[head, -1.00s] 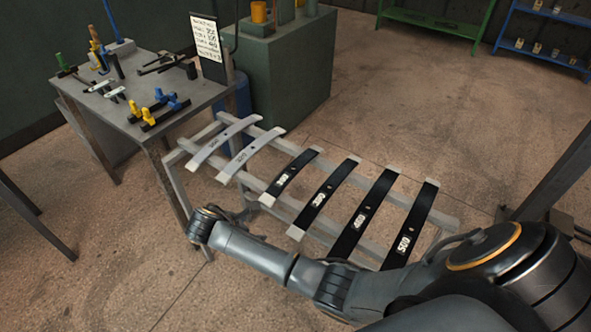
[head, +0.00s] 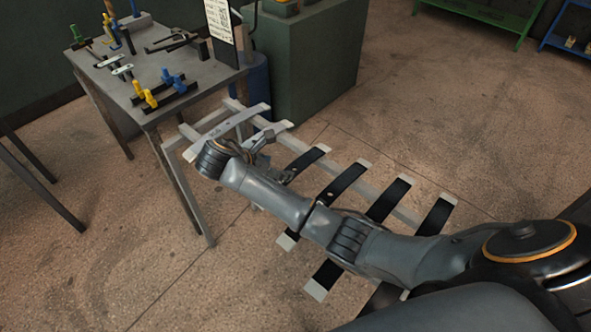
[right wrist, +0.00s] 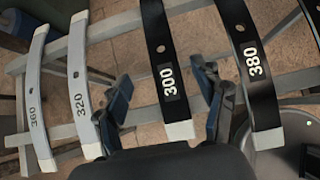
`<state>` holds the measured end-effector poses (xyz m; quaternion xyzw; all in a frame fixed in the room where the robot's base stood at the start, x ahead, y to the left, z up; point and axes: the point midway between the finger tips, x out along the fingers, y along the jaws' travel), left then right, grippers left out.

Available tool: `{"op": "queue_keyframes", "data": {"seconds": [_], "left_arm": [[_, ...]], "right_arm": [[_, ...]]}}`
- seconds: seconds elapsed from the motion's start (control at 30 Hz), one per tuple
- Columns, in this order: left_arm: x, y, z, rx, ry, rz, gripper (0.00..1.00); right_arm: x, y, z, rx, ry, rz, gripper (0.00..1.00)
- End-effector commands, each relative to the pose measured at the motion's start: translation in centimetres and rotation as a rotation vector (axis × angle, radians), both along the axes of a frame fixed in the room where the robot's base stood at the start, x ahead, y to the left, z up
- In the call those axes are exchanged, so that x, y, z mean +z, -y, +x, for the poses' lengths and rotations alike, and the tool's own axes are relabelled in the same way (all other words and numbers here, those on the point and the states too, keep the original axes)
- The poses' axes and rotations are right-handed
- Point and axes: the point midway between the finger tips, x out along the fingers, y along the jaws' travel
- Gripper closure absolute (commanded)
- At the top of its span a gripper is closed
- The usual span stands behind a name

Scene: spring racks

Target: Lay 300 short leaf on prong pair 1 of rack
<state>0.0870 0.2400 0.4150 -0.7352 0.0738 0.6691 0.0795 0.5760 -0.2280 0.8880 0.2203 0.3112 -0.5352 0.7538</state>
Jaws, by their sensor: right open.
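The 300 short leaf (right wrist: 165,55) is a black curved strip with white ends. It lies across the two rails of a pale grey frame (right wrist: 115,23), third from the left; in the head view its far part (head: 308,159) shows and my arm hides the rest. My right gripper (right wrist: 162,76) is open, its fingers on either side of the 300 leaf, the right finger closer. It also shows in the head view (head: 274,155), over the frame. No prong pair can be made out. My left gripper is not in view.
Grey leaves 360 (right wrist: 36,100) and 320 (right wrist: 78,85) lie left of the 300 leaf. A metal table (head: 120,95) with clamps and tools stands at left, a green cabinet (head: 310,65) behind.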

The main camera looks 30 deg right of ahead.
Motion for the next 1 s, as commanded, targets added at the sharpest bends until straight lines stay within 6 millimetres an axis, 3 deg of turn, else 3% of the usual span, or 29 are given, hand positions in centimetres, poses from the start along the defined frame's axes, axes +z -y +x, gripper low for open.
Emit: {"op": "queue_keyframes", "data": {"seconds": [0.2, 0.37, 0.63, 0.97, 1.0], "left_arm": [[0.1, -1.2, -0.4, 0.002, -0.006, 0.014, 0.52], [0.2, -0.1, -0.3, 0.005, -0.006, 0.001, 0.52], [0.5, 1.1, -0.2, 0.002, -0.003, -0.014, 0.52], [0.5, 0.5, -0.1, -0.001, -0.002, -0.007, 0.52], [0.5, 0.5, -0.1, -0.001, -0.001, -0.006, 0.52]], "right_arm": [[-2.2, 2.2, 0.7, -0.001, -0.001, 0.000, 0.31], [-3.0, 2.8, 0.9, -0.003, -0.002, 0.000, 0.31], [-5.8, 5.4, 1.6, -0.002, -0.002, -0.001, 0.31], [-6.4, 5.8, 1.8, -0.001, 0.000, 0.001, 0.31], [-6.4, 5.8, 1.8, -0.001, 0.000, 0.001, 0.39]]}}
